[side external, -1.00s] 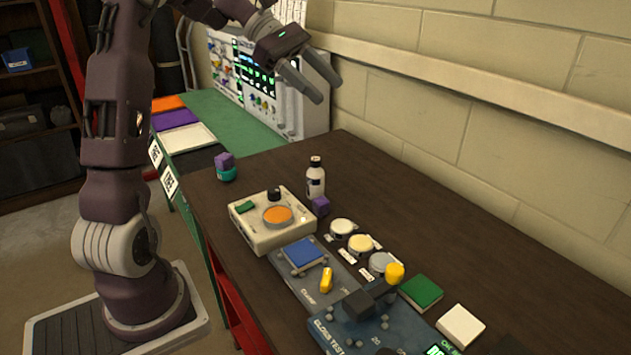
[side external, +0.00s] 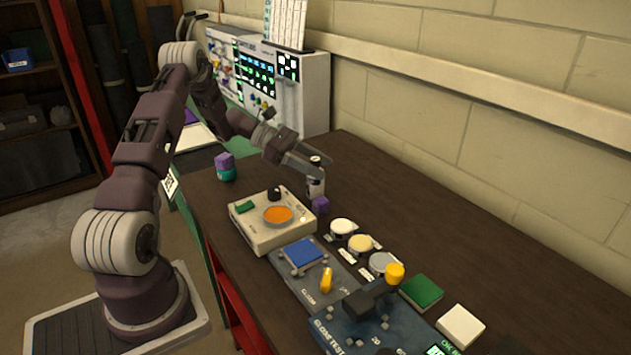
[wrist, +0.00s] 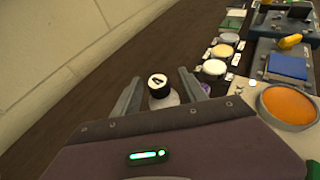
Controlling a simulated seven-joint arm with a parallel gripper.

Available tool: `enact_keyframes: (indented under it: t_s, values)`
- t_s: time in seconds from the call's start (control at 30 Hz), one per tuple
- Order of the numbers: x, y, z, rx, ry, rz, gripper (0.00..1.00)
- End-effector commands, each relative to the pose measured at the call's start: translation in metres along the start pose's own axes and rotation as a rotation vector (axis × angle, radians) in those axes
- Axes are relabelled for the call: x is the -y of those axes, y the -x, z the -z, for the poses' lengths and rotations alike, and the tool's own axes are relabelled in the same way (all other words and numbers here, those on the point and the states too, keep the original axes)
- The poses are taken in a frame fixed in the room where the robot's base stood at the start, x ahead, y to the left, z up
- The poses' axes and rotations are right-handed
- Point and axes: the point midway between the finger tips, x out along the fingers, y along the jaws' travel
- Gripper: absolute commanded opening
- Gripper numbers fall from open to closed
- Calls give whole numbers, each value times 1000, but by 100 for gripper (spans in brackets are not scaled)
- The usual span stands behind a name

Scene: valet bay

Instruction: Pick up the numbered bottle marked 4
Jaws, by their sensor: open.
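My gripper (side external: 318,170) is open at the bottle's upper part. In the wrist view the fingers of my gripper (wrist: 160,88) lie on either side of the bottle, with gaps visible. Whether a finger touches it cannot be told.
A purple cube (side external: 320,205) stands close beside the bottle. A cream box with an orange disc (side external: 278,215) is in front. Several round tins, one cream-topped (side external: 342,227), line up to the right. The bench (side external: 420,225) behind them is clear up to the wall.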

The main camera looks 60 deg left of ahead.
Motion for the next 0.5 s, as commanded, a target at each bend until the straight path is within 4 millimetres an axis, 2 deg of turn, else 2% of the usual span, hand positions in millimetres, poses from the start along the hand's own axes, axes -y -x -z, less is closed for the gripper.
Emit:
enact_keyframes:
  t_s: [0.1, 0.3, 0.37, 0.5]
  values:
    - [0, -22, 0, 0, 1, 2, 50]
    - [0, -24, 0, -1, 0, -1, 50]
    - [0, -24, 0, -1, 0, -1, 40]
    - [0, -24, 0, -1, -1, -1, 13]
